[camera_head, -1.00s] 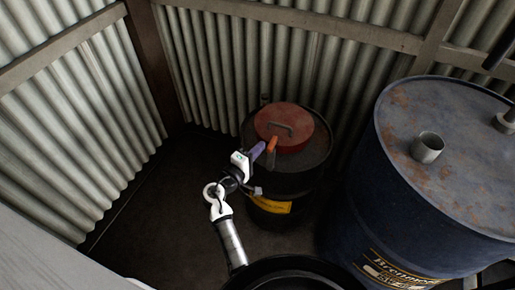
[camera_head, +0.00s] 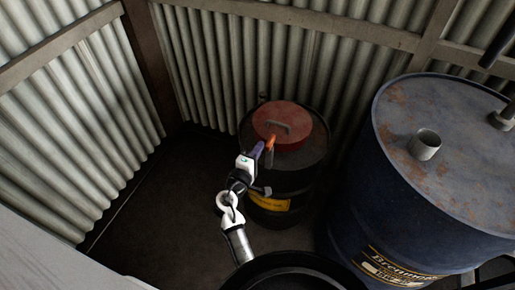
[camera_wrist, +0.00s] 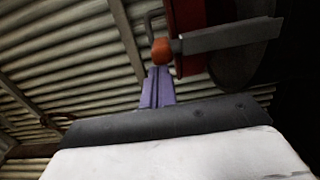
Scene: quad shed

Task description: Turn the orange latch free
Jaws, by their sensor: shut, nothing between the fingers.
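The orange latch (camera_head: 270,142) sits at the near edge of the red lid (camera_head: 285,122) on the dark drum (camera_head: 312,160). In the wrist view the latch (camera_wrist: 161,51) shows as a rounded orange end, beside a grey bar (camera_wrist: 232,36) reaching right. My gripper (camera_head: 258,148) has purple fingers that are shut and empty. Its tips are just left of the latch in the head view. In the wrist view my gripper (camera_wrist: 157,72) points at the latch, tips close below it. I cannot tell whether they touch.
A large blue drum (camera_head: 350,190) with a rusty top and a short pipe (camera_head: 424,146) stands close on the right. Corrugated walls (camera_head: 230,60) rise behind and to the left. The dark floor (camera_head: 165,200) left of the small drum is clear.

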